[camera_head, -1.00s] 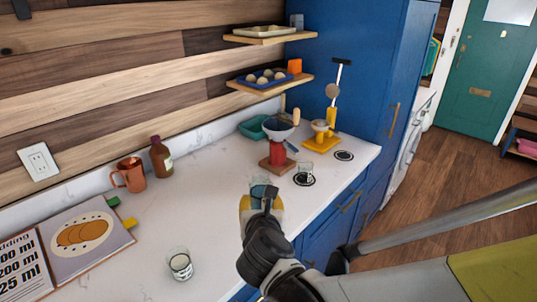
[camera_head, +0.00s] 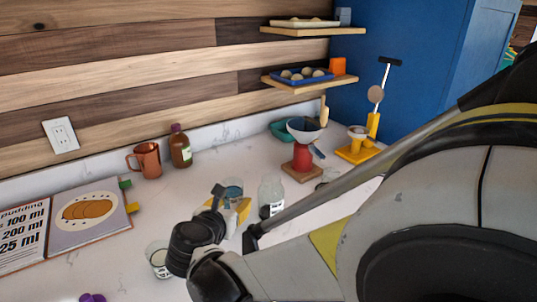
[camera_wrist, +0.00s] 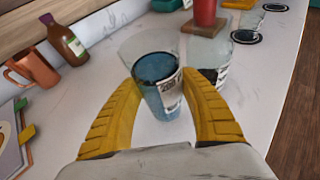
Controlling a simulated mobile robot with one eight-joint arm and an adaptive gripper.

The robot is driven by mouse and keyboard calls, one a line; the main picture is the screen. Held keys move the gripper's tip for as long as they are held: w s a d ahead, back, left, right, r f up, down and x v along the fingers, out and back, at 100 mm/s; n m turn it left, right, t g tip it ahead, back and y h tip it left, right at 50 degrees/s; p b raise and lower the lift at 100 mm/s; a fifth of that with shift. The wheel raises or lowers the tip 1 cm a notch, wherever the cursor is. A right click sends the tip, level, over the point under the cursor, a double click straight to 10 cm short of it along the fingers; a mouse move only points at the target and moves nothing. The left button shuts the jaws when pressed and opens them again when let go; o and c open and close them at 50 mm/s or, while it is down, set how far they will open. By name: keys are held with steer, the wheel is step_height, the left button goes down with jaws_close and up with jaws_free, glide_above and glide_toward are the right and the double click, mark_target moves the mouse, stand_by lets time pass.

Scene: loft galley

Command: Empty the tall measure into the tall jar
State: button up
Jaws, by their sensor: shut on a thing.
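My gripper (camera_wrist: 165,105) is shut on a clear glass vessel of blue liquid, apparently the tall measure (camera_wrist: 155,68). It bears a printed label, and it is upright or nearly so in the wrist view. In the head view the measure (camera_head: 233,188) shows above my gripper (camera_head: 228,210), partly hidden by it. A taller clear glass with a dark label, apparently the tall jar (camera_head: 271,190), stands on the counter just right of the measure. In the wrist view the jar (camera_wrist: 208,48) is behind and right of the measure, overlapping it; whether they touch I cannot tell.
Another labelled glass (camera_head: 157,256) stands at front left. A copper mug (camera_head: 147,160), brown bottle (camera_head: 180,147) and open recipe book (camera_head: 60,225) are at left. A red stand with a bowl (camera_head: 302,155) is behind. A glass (camera_wrist: 249,22) is by black coasters (camera_wrist: 246,37). The left-middle counter is clear.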

mark_target(242, 186)
steer(key=shift+r, duration=0.1)
stand_by(0.3)
steer(key=shift+d+r+p, duration=0.15)
steer(key=shift+r+p, duration=0.05)
steer(key=shift+p, duration=0.5)
steer(key=m+g+y+p, duration=0.1)
steer(key=p, duration=0.1)
steer(key=d+r+m+g+y+p, duration=0.1)
steer(key=p, duration=0.1)
steer(key=shift+w+d+r, duration=0.1)
steer(key=shift+w+r, duration=0.1)
steer(key=shift+w, duration=0.2)
steer(key=r+p, duration=0.1)
steer(key=r+y+p, duration=0.1)
steer(key=p, duration=0.1)
steer(key=shift+w+d+m+g, duration=0.15)
steer(key=shift+d+m+g, duration=0.15)
steer(key=shift+m, duration=0.1)
steer(key=shift+f, duration=0.1)
steer(key=shift+w+d+r+y+p, duration=0.2)
steer(key=shift+r+y+p, duration=0.1)
steer(key=shift+p, duration=0.15)
steer(key=shift+d+r+m+g+y+p, duration=0.25)
steer(key=shift+m+g+y+p, duration=0.15)
steer(key=shift+g+p, duration=0.1)
